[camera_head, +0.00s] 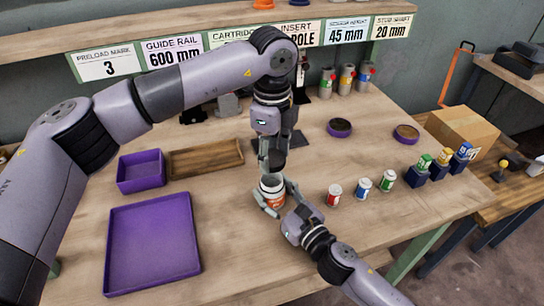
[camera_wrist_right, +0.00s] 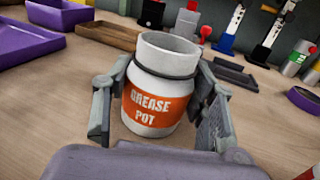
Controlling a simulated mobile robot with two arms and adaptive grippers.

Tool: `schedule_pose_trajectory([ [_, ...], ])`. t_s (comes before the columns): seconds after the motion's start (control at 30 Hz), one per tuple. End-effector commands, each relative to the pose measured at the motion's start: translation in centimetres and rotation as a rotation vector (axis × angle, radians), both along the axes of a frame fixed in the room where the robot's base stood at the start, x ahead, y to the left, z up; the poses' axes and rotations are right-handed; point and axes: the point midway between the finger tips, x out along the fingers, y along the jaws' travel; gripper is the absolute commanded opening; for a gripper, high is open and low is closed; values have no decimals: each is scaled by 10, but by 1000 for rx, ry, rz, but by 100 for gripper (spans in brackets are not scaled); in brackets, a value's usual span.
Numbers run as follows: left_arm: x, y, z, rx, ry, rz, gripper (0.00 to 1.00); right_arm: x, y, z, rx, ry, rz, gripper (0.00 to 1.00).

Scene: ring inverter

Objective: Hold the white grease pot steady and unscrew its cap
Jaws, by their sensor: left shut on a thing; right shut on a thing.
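The white grease pot (camera_head: 272,185), with an orange label, stands upright on the bench. In the right wrist view the pot (camera_wrist_right: 157,92) shows a white neck with an open-looking top and a dark ring below it. My right gripper (camera_head: 279,198) is shut on the pot's body, one finger on each side; its fingers also show in the wrist view (camera_wrist_right: 160,115). My left gripper (camera_head: 273,158) points down just above the pot and is shut on a dark round piece, apparently the cap (camera_head: 273,158). The wrist view does not show the left gripper.
A purple tray (camera_head: 153,244), a purple bin (camera_head: 141,172) and a wooden tray (camera_head: 207,158) lie to the left.

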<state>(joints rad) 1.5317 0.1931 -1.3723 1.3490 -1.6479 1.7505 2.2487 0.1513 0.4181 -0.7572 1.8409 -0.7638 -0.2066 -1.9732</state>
Motion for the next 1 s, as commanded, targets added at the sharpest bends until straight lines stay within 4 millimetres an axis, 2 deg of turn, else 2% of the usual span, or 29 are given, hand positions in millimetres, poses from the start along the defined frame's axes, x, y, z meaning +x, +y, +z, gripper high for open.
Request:
schedule_pose_trajectory([
  [0.4, 0, 0, 0, 0, 0, 0, 13, 0, 0, 0, -1, 1, 0, 75],
  [0.77, 0, 0, 0, 0, -1, 0, 13, -4, -3, -1, 0, 2, 0, 75],
  [1.0, 0, 0, 0, 0, -1, 0, 13, -37, -26, -2, -1, 4, -1, 75],
])
